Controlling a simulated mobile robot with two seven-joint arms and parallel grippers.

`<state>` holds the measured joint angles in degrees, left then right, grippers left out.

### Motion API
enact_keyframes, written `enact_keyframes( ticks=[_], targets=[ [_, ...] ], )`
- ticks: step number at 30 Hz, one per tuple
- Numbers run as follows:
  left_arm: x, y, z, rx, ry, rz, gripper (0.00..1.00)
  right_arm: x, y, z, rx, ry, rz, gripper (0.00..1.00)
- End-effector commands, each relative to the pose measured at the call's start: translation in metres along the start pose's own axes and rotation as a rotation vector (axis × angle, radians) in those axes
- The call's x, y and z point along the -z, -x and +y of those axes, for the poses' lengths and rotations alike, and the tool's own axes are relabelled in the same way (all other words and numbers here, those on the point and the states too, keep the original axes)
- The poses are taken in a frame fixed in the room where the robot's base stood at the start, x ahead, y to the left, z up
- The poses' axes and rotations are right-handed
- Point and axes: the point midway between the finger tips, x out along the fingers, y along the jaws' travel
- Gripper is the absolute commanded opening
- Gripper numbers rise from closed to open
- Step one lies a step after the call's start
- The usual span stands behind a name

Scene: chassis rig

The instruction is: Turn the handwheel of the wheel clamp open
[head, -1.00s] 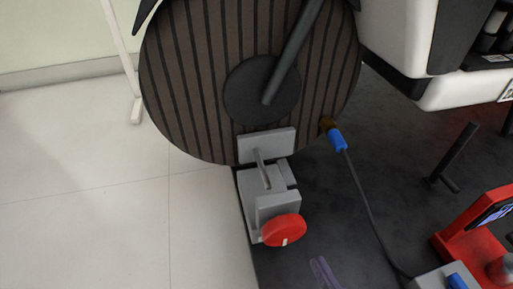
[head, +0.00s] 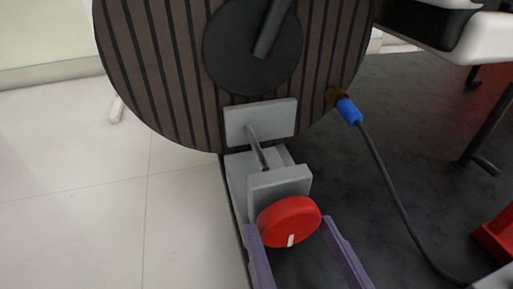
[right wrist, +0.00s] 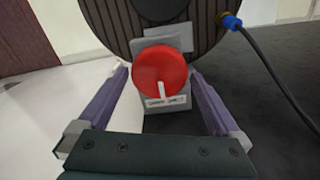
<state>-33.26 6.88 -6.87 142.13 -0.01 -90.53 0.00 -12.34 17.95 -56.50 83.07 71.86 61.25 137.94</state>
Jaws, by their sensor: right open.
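The red handwheel (head: 289,221) with a small white mark sits on the front of the grey wheel clamp (head: 279,183). The clamp's grey plate (head: 260,121) stands at the big brown ribbed wheel (head: 170,75), joined by a thin rod. My right gripper (head: 288,232) is open, its purple fingers on either side of the handwheel in the head view. In the right wrist view the handwheel (right wrist: 160,73) lies between and beyond the fingertips (right wrist: 158,77), with gaps showing on both sides. My left gripper is not in view.
A blue plug (head: 347,110) with a dark cable sits right of the wheel. The cable runs down over the dark floor mat (head: 400,140). A red device (head: 497,236) is at the right edge. Pale tiled floor (head: 75,215) is clear at the left.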

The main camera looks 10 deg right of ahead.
Motion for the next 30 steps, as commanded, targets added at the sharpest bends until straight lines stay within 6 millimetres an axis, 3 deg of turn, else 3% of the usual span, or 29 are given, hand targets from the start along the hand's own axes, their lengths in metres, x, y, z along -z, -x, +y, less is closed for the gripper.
enact_keyframes(
  ticks=[4, 12, 30],
  targets=[
    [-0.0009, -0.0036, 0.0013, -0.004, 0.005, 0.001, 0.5, 0.0001, -0.011, 0.0002, 0.0, -0.002, -0.001, 1.0],
    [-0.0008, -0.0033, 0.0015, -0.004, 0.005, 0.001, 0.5, -0.0005, -0.0124, 0.0007, -0.001, -0.001, 0.0, 1.0],
    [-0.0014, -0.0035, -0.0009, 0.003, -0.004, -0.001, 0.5, 0.0, -0.012, 0.0004, 0.0, -0.001, 0.001, 0.33]
  ],
)
